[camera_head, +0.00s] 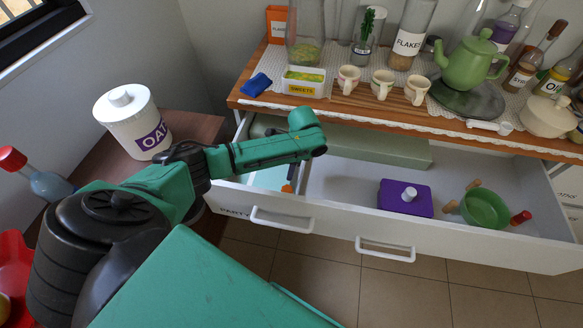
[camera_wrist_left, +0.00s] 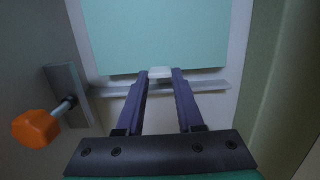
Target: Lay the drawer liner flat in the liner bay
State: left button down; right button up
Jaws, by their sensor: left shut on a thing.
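The drawer liner is a pale teal sheet (camera_wrist_left: 155,35), filling the top of the left wrist view. Part of it also shows in the left section of the open drawer in the head view (camera_head: 270,178), beneath my left arm. My left gripper (camera_wrist_left: 160,76) is shut on a small white tab (camera_wrist_left: 160,72) at the liner's near edge. In the head view my wrist hides its fingers. A pale grey bar (camera_wrist_left: 205,87) runs along beside that edge. Whether the liner lies fully flat on the bay floor, I cannot tell. My right gripper is not in view.
An orange knob on a metal stem (camera_wrist_left: 35,128) stands left of my fingers. A long sage-green block (camera_head: 380,148) lies along the drawer's back. A purple lidded block (camera_head: 405,200) and green pan (camera_head: 485,209) sit further right. The cluttered counter (camera_head: 390,118) overhangs behind.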

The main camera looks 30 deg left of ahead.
pick_arm(q)
jog(key=shift+f, duration=0.35)
jog(key=shift+c, duration=2.3)
grip_release()
notch_tip(320, 180, up, 6)
jog(key=p, duration=0.7)
